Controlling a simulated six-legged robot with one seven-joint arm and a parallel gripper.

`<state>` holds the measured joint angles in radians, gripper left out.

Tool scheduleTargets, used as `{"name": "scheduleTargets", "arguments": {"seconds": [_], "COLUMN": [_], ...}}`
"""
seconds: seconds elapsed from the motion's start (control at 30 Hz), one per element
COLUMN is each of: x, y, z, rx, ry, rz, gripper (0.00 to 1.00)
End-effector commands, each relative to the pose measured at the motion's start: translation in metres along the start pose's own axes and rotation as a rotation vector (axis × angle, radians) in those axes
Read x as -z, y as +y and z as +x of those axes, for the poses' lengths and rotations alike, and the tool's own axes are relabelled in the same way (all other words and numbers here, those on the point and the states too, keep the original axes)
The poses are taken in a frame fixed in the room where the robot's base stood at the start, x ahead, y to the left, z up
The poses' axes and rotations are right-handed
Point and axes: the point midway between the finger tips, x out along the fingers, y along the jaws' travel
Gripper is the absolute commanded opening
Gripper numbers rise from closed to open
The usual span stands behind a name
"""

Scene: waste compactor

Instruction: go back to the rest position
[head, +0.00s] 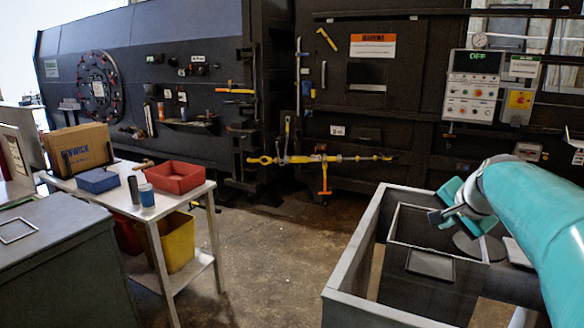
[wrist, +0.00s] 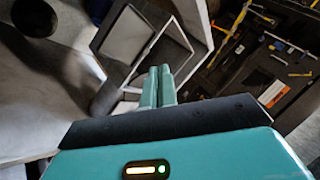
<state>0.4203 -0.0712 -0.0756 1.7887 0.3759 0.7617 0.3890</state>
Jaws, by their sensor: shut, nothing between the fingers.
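My gripper (wrist: 158,86) is shut and empty, its two teal fingers together in the middle of the wrist view. In the head view my gripper (head: 436,216) is at the right, at the end of my teal arm, over the grey open-topped frame (head: 362,238). The fingertips are small there. In the wrist view a pale-rimmed open box or frame (wrist: 108,38) lies beyond the fingers. I cannot tell whether the fingers touch it.
A white table (head: 190,189) at the left holds a red tray (head: 174,177), a blue box (head: 97,181), a cardboard box (head: 77,150) and cans. A dark compactor (head: 215,50) with a yellow lever (head: 320,159) fills the back. The floor (head: 280,240) between is clear.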

Motion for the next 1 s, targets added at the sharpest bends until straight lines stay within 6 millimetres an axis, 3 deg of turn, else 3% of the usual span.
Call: {"name": "scheduleTargets", "arguments": {"seconds": [0.03, 0.1, 0.27, 0.4, 0.6, 0.77, 1.0], "x": [-0.029, -0.064, -0.142, -0.205, -0.276, -0.303, -0.307], "y": [-0.004, -0.003, 0.011, 0.036, 0.084, 0.109, 0.115], "z": [-0.01, -0.021, -0.044, -0.062, -0.079, -0.083, -0.083], "rx": [-0.001, -0.008, -0.024, -0.036, -0.052, -0.061, -0.065], "ry": [-0.025, -0.056, -0.124, -0.176, -0.232, -0.254, -0.258], "rz": [-0.07, -0.172, -0.405, -0.615, -0.897, -1.025, -1.051], "gripper": [0.0, 0.0, 0.0, 0.0, 0.0, 0.0, 0.0]}}
